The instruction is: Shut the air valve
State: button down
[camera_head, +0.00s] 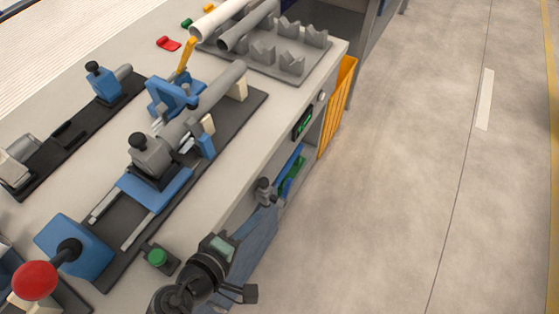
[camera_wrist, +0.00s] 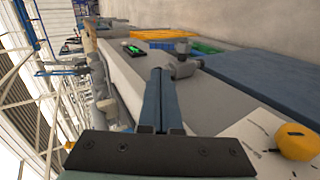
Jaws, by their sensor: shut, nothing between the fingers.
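A small grey fitting with a dark knob on top (camera_head: 264,188), which looks like the air valve, sits at the side of the workbench in the head view. It also shows in the wrist view (camera_wrist: 184,66), just right of my fingertips. Whether its knob is turned open or shut cannot be told. My gripper (camera_head: 268,212) is beside the bench's front side, its tips close below the fitting in the head view. In the wrist view my blue fingers (camera_wrist: 160,72) are together and empty. They look apart from the fitting, but contact is hard to judge.
The bench top (camera_head: 236,163) carries a pipe fixture, a red ball lever (camera_head: 36,280) and a green button (camera_head: 157,257). A green-lit display (camera_head: 303,122) and a yellow crate (camera_head: 338,105) are farther along the bench side. The floor at right is clear.

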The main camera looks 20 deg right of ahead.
jog(key=b, duration=0.2)
send_near(287, 188)
jog(key=shift+n, duration=0.3)
jog(key=x, duration=0.6)
jog(key=shift+w+d+f, duration=0.2)
jog(key=shift+f, duration=0.1)
jog(key=shift+r+p, duration=0.1)
jog(key=shift+p, duration=0.2)
